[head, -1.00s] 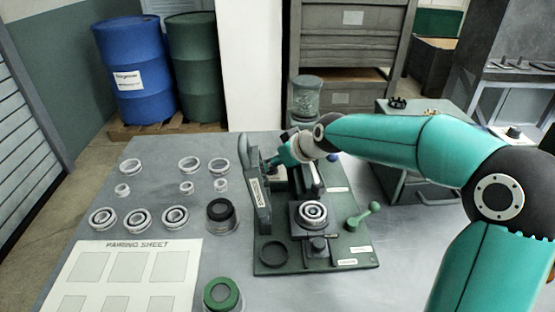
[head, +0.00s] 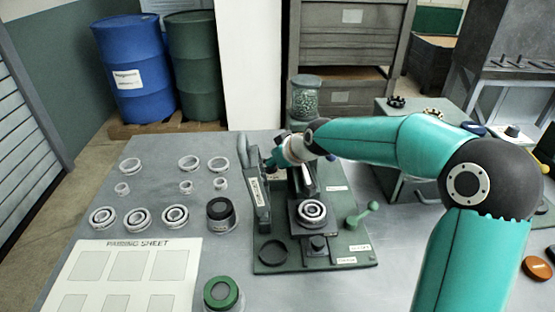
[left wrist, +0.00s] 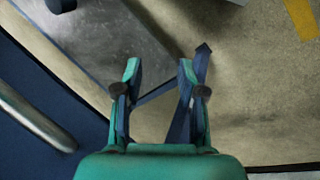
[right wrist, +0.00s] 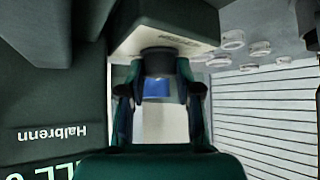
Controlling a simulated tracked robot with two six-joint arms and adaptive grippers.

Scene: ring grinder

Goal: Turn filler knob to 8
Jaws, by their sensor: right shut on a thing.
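The ring grinder (head: 318,235) stands on the table in the head view, with a bearing on its middle stage. Green display letters (right wrist: 42,172) at the lower left are cut off, and I cannot read the number. In the head view the knob is hidden. My left gripper (left wrist: 159,80) is open and empty above the floor in the left wrist view, out of the head view.
A jar of pellets (head: 305,98) stands behind the grinder. Several bearing rings and a pairing sheet (head: 125,260) lie on the table at left. A grey cabinet (head: 410,170) stands to the right, near my right arm.

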